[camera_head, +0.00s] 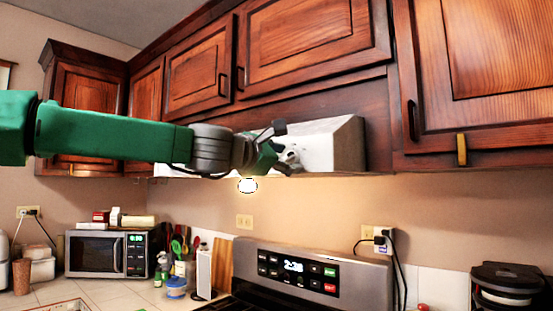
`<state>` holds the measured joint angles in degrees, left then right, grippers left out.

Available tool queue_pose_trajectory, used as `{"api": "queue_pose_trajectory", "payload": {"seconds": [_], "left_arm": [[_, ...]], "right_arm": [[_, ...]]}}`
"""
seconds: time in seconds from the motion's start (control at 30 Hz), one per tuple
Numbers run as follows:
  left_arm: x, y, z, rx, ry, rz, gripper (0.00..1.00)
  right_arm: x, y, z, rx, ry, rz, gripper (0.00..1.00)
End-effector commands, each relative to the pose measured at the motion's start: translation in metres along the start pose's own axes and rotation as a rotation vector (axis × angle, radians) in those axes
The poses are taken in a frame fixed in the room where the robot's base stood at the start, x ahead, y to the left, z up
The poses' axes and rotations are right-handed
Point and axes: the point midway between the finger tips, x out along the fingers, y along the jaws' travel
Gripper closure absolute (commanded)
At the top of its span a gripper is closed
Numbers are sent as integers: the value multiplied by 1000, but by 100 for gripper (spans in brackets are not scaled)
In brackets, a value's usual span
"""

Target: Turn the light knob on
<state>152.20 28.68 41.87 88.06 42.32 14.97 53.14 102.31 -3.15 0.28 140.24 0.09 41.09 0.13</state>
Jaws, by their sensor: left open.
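A white range hood (325,142) is mounted under the wall cabinets. A bright lamp (247,185) glows at its underside, left of the middle. My left arm reaches in from the left, and my left gripper (287,146) is in front of the hood's front face. The gripper is open, with nothing visible between its fingers. I cannot tell whether it touches the hood. The light knob cannot be made out; the gripper and arm cover part of the hood's front. My right gripper is not in view.
Dark wood cabinets (310,40) hang above and to the right of the hood. A stove (315,265) with a lit clock panel stands below. A microwave (95,253) and several small items stand on the counter at left. The space between hood and stove is clear.

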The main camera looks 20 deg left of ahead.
Motion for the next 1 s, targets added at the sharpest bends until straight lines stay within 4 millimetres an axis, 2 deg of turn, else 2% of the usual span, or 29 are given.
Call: {"api": "queue_pose_trajectory", "payload": {"seconds": [0.5, 0.7, 1.0], "left_arm": [[-96, 2, -1, -1, -3, 3, 51], [-112, 1, -1, 1, -1, 2, 51], [-114, 0, -1, 1, 0, 2, 51]], "right_arm": [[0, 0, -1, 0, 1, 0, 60], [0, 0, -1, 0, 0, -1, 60], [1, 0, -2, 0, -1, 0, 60]]}}
